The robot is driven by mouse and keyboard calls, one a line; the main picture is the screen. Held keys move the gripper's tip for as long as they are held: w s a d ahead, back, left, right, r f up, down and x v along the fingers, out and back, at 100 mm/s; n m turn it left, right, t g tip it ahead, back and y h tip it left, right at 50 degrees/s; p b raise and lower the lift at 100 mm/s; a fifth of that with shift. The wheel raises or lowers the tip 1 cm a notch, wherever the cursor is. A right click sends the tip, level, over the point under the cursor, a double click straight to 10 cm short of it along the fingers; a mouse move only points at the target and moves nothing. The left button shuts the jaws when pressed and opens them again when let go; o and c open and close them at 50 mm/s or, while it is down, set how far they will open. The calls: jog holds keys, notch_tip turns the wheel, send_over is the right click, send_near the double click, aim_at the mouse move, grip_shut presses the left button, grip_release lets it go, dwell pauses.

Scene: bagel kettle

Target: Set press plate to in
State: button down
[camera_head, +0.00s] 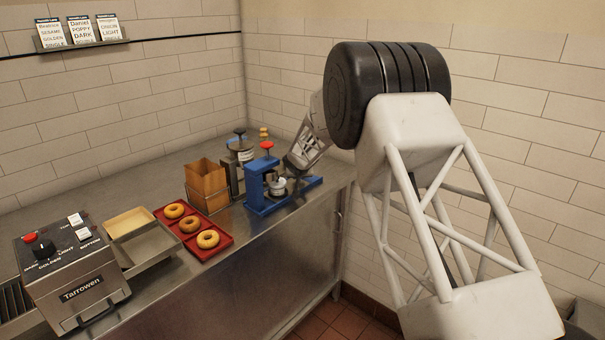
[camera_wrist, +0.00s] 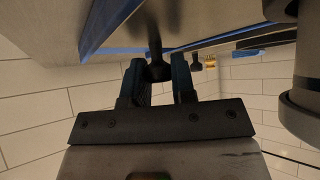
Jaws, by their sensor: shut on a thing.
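A round silvery part, perhaps the press plate (camera_head: 277,187), sits low in the press frame. My gripper (camera_head: 291,172) reaches down to the right side of the press. In the wrist view my gripper (camera_wrist: 160,82) is shut on a dark knob (camera_wrist: 156,70) on a short stem, beside blue press parts (camera_wrist: 110,22). The head view does not show the grip itself clearly.
A canister with a dark knob (camera_head: 240,148) stands behind. Tiled walls close off the back and right.

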jog(key=shift+s+a, duration=0.3)
jog(key=c, duration=1)
grip_release()
jog(key=shift+s+r, duration=0.1)
jog(key=shift+v, duration=3.8)
jog(key=shift+o, duration=0.3)
